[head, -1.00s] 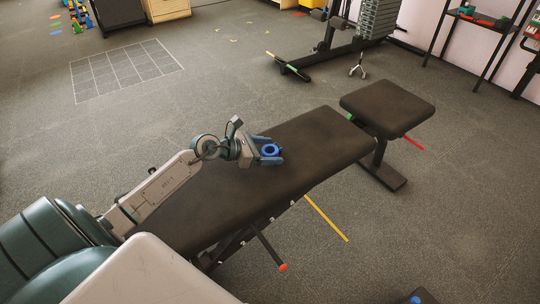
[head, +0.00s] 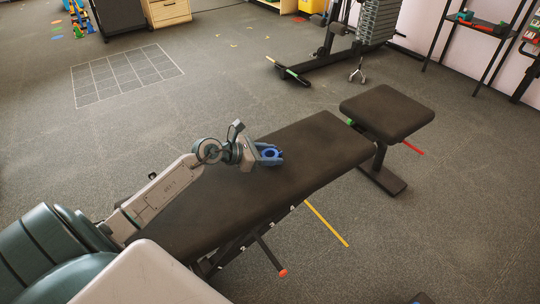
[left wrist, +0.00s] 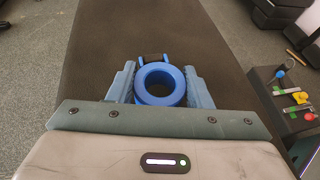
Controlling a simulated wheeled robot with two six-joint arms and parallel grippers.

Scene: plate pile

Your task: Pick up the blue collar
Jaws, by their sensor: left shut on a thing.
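The blue collar (head: 270,153) is a ring that lies over the dark padded bench (head: 318,141). In the left wrist view the collar (left wrist: 160,84) sits between the two grey-blue fingers of my left gripper (left wrist: 160,90), with its small tabs pointing away from the palm. My left gripper (head: 271,155) is shut on the collar, with a finger on either side of it. I cannot tell whether the collar touches the bench pad or is just above it. My right gripper is not in view.
The bench's separate seat pad (head: 387,111) is at the right. An orange-tipped lever (head: 283,272) sticks out below the bench's near side. A weight machine (head: 345,40) and a rack (head: 478,25) stand at the back. The floor left of the bench is clear.

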